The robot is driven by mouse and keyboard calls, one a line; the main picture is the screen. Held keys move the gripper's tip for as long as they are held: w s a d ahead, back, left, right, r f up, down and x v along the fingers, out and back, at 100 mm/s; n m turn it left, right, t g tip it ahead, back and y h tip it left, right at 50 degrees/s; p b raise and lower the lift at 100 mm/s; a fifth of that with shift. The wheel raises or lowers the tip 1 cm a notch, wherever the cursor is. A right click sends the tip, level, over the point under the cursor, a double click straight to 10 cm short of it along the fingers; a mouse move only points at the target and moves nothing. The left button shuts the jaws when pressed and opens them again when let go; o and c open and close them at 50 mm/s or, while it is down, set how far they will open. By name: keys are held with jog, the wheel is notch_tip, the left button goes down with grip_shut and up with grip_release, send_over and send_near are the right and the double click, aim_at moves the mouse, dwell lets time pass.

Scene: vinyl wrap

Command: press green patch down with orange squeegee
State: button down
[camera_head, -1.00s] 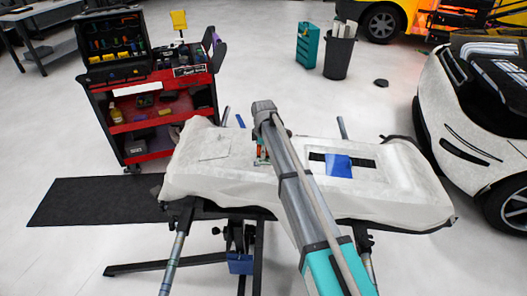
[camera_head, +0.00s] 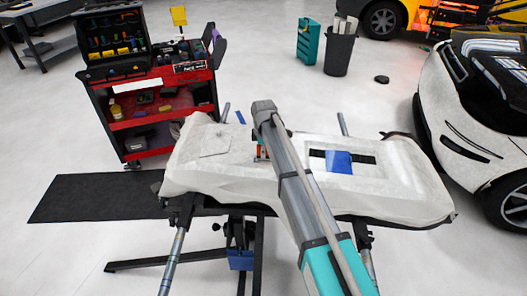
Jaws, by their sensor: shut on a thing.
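A bumper-like panel covered in white wrap (camera_head: 225,170) lies across a stand in the middle of the view. My arm crosses in front of it, and its end is over the panel's middle. My gripper (camera_head: 261,151) is mostly hidden behind the arm; only a small part shows at the arm's left edge. A thin orange sliver there (camera_head: 259,152) looks like the orange squeegee, held in my shut gripper. I cannot tell whether it touches the panel. The green patch cannot be made out; the arm may hide it.
A blue patch (camera_head: 339,162) lies over a dark slot on the panel's right part. A red tool cart (camera_head: 160,124) stands back left, and a black mat (camera_head: 95,198) lies on the floor. A white car (camera_head: 470,140) is at the right, a black bin (camera_head: 338,55) behind.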

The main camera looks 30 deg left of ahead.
jog(key=shift+s+d, duration=0.35)
jog(key=shift+s, duration=0.3)
jog(key=shift+r, duration=0.1)
notch_tip(320, 180, up, 7)
jog(key=p, duration=0.7)
dwell(0.5)
jog(key=shift+r+p, duration=0.65)
jog(key=shift+p, duration=0.15)
